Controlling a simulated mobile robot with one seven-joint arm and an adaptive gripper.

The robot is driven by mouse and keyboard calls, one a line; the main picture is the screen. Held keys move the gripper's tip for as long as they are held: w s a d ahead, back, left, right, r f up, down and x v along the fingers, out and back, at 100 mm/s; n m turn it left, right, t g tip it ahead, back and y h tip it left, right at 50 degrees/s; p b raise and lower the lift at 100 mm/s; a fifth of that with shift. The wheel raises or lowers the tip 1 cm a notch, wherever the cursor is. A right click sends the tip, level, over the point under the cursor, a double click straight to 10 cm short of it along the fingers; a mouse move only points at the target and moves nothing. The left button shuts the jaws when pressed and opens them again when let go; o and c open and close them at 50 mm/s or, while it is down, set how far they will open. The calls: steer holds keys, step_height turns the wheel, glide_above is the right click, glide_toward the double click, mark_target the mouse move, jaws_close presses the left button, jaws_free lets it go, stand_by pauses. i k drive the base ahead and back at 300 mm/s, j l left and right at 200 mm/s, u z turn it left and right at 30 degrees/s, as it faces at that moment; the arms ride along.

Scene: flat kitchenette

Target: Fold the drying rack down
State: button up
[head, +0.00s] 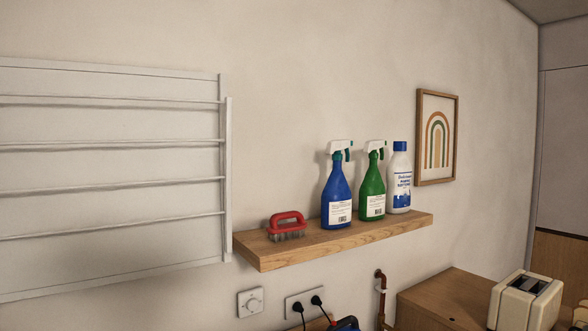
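The drying rack (226,150) is a white frame with several thin horizontal bars, on the wall at the left of the head view. It looks upright and close to flat against the wall. Its left part runs out of the picture. My gripper is not in view.
Right of the rack, a wooden shelf (345,243) holds a red brush (287,222), a blue spray bottle (336,195), a green spray bottle (372,190) and a white bottle (399,180).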

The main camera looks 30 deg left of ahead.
mark_target(228, 103)
steer(key=u, duration=2.25)
